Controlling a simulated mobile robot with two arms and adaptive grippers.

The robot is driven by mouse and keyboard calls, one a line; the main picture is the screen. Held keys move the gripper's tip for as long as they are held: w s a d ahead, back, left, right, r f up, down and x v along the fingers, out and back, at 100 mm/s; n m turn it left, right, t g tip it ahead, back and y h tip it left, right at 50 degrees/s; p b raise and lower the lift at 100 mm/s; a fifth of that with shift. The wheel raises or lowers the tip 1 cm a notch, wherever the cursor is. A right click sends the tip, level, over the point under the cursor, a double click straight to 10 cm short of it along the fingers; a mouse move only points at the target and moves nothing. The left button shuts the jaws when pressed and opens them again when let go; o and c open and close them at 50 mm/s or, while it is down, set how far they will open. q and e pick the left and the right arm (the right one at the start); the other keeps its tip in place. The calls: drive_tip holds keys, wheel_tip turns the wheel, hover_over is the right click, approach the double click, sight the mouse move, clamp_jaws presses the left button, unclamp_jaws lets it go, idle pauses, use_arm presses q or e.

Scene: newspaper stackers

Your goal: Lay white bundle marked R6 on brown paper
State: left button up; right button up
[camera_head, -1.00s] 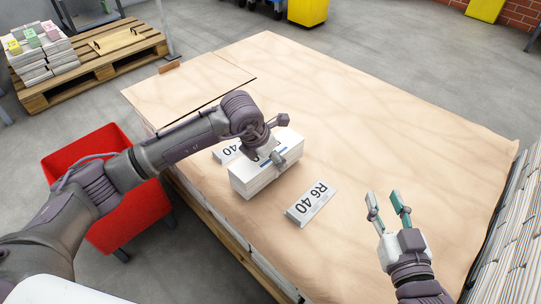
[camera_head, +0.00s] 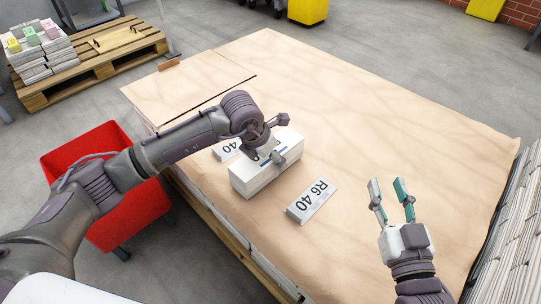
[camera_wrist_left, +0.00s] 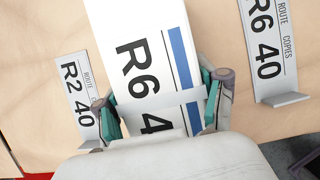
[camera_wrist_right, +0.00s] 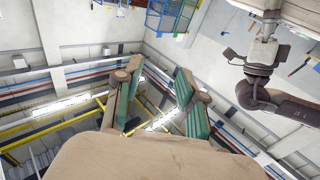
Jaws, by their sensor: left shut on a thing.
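The white bundle marked R6 (camera_head: 262,178), with a blue stripe, is in my left gripper (camera_head: 270,153). In the left wrist view the bundle (camera_wrist_left: 145,45) lies between both fingers (camera_wrist_left: 163,108), which are shut on it. It is level over the brown paper (camera_head: 380,140), between two placards; I cannot tell if its underside touches the paper. The R6 40 placard (camera_head: 312,201) stands to its right, and the R2 40 placard (camera_wrist_left: 78,95) is on its other side, partly hidden in the head view. My right gripper (camera_head: 391,192) is open and empty above the paper's right part.
A red bin (camera_head: 125,205) stands left of the covered stack. A wooden pallet (camera_head: 130,42) with small bundles (camera_head: 42,55) is at the back left. Newspaper stacks (camera_head: 515,235) line the right edge. The far part of the paper is clear.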

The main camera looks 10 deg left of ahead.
use_arm(q)
drive_tip(key=shift+f+b, duration=0.35)
drive_tip(key=shift+f, duration=0.05)
use_arm(e)
drive_tip(key=shift+s+a+r+t, duration=0.1)
drive_tip(key=shift+r+t, duration=0.45)
drive_tip(key=shift+r, duration=0.25)
drive_tip(key=shift+s+a+r+t, duration=0.1)
drive_tip(key=shift+r+t, duration=0.45)
drive_tip(key=shift+r, duration=0.2)
